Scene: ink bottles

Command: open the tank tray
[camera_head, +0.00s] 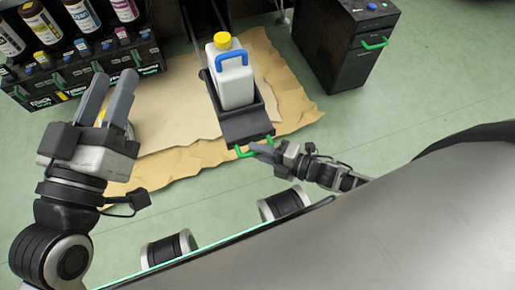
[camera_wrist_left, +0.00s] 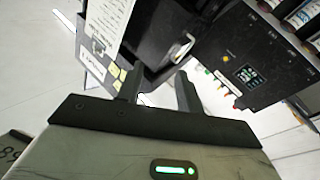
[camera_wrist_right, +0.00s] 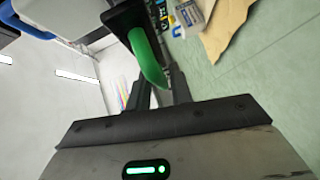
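The tank tray (camera_head: 246,127) is a black tray pulled out from the dark machine at the top of the head view. A white jug (camera_head: 235,84) with a yellow cap and blue handle stands in it. The tray has a green handle (camera_head: 245,152) at its front. My right gripper (camera_head: 262,149) is at this handle. In the right wrist view the green handle (camera_wrist_right: 149,58) lies between the fingers (camera_wrist_right: 157,93) and fills the gap; contact is partly hidden. My left gripper (camera_head: 107,95) is open and empty, raised at the left; its spread fingers (camera_wrist_left: 158,90) show in the left wrist view.
A black rack (camera_head: 85,70) with several ink bottles stands at the upper left, near my left gripper. A black cabinet (camera_head: 345,45) with a green handle stands at the upper right. Torn cardboard (camera_head: 180,125) lies under the tray. Green floor at the right is clear.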

